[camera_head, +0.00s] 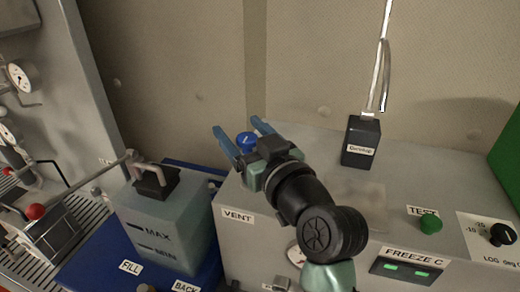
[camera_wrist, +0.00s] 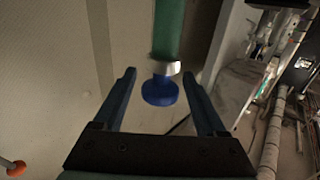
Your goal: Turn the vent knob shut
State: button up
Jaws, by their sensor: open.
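The vent knob is a blue round knob (camera_head: 245,138), seen in the head view behind the VENT label (camera_head: 238,216) and between my fingers. In the wrist view the blue knob (camera_wrist: 160,92) sits under a silver collar, on a green stem. My gripper (camera_head: 237,126) has its two blue fingers spread wide. In the wrist view my gripper (camera_wrist: 159,74) has one finger to each side of the knob, with a gap on both sides. It holds nothing. The knob's pointer or mark is too small to read.
A translucent tank (camera_head: 165,228) with MAX and MIN marks stands left on a blue base. A black box with a cable (camera_head: 361,142) stands on the grey cabinet (camera_head: 330,150). A green button (camera_head: 431,225) and black dial (camera_head: 503,234) are at right. The beige wall is close behind.

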jog(key=b+v, duration=0.3)
jog(key=v, duration=0.9)
